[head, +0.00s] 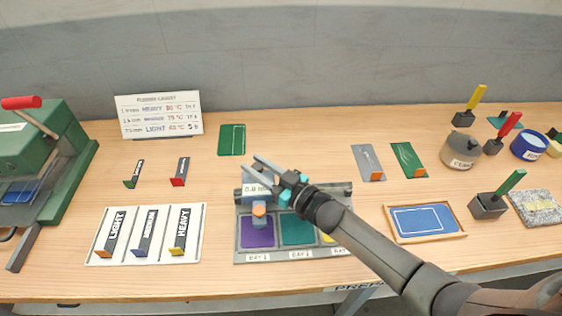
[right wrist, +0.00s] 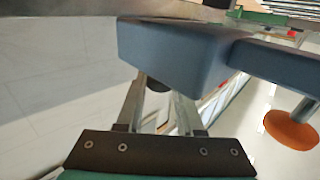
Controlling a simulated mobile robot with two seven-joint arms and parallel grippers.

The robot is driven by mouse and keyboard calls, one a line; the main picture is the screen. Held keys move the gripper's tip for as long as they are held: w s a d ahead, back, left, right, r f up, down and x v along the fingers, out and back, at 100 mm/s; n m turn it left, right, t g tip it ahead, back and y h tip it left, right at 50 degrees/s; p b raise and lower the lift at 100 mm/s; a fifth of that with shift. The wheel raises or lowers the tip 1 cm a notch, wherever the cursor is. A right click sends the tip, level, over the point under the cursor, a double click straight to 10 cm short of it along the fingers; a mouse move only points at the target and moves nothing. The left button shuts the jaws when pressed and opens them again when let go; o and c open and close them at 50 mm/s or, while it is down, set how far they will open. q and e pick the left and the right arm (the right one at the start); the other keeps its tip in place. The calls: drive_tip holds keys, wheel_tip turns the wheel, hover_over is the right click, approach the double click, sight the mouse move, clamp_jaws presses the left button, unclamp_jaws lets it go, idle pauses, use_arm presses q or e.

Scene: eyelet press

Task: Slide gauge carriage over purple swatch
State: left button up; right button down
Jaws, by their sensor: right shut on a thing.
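The gauge carriage (head: 256,192) is a blue-grey block with a small display, on a grey rail at the back of the swatch tray (head: 243,258). Its orange foot (head: 259,209) shows at the far edge of the purple swatch (head: 257,233) in bay 1, roughly in line with its middle. My right gripper (head: 270,173) is shut on the carriage from behind. In the right wrist view the carriage (right wrist: 175,55) is at the fingertips, with the orange foot (right wrist: 291,129) to the right. The left gripper is out of view.
A teal swatch (head: 297,231) lies in bay 2; a yellow swatch (head: 327,238) is partly hidden by my right arm. A white board with labelled weight tags (head: 130,257) lies left. A blue framed panel (head: 424,220) lies right. A sign (head: 158,114) stands behind.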

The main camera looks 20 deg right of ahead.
drive_tip(key=shift+w+a, duration=0.1)
drive_tip(key=shift+a, duration=0.5)
drive_tip(key=c, duration=0.5)
unclamp_jaws()
drive_tip(key=shift+a, duration=0.15)
drive_tip(key=shift+c, duration=0.2)
drive_tip(key=shift+s+d, duration=0.2)
drive_tip(key=shift+d, duration=0.1)
drive_tip(key=v, duration=1.4)
drive_tip(key=shift+s+d, duration=0.2)
drive_tip(key=shift+s, duration=0.05)
